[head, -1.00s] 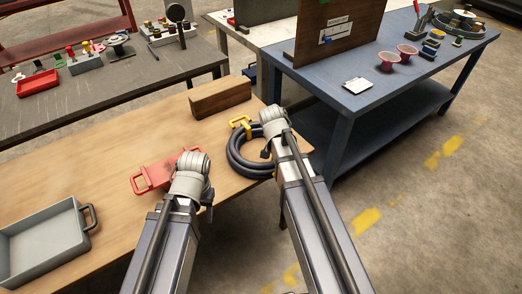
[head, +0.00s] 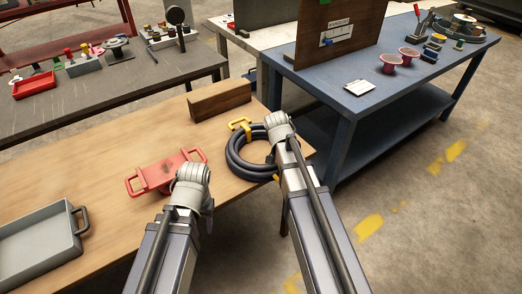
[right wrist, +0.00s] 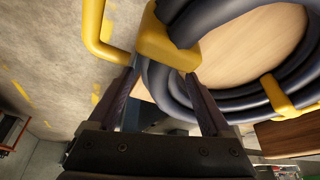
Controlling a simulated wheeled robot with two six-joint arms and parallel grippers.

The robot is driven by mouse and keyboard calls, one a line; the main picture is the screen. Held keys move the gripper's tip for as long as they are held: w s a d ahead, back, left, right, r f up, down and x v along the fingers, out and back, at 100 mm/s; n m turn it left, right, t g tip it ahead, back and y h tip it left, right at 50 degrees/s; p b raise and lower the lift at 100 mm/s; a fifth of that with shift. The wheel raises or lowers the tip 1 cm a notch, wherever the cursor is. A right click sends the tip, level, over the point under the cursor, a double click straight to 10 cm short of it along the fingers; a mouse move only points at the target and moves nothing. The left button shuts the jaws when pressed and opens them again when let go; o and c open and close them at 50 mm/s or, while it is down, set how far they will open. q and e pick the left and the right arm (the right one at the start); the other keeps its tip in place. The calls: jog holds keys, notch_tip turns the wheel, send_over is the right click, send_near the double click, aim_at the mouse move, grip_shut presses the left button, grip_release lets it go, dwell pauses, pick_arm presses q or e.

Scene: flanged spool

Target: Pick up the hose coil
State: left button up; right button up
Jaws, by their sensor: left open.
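The hose coil (head: 233,160) is a dark ring with yellow fittings, lying flat near the right end of the wooden table. It fills much of the right wrist view (right wrist: 158,85), where a yellow block (right wrist: 168,42) and a yellow handle (right wrist: 94,30) show. My right gripper (right wrist: 165,78) is open at the coil's outer edge, its fingers spread by the yellow block; I cannot tell if they touch it. In the head view my right gripper (head: 278,135) covers part of the coil's right side. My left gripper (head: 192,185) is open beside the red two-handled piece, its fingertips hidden.
The red piece (head: 158,172) lies left of the coil. A wooden block (head: 220,98) lies behind the coil, and a grey tray (head: 40,245) sits at the left front. A blue table (head: 410,85) stands to the right, a dark bench (head: 120,90) behind.

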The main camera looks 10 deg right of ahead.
grip_shut()
dwell(0.5)
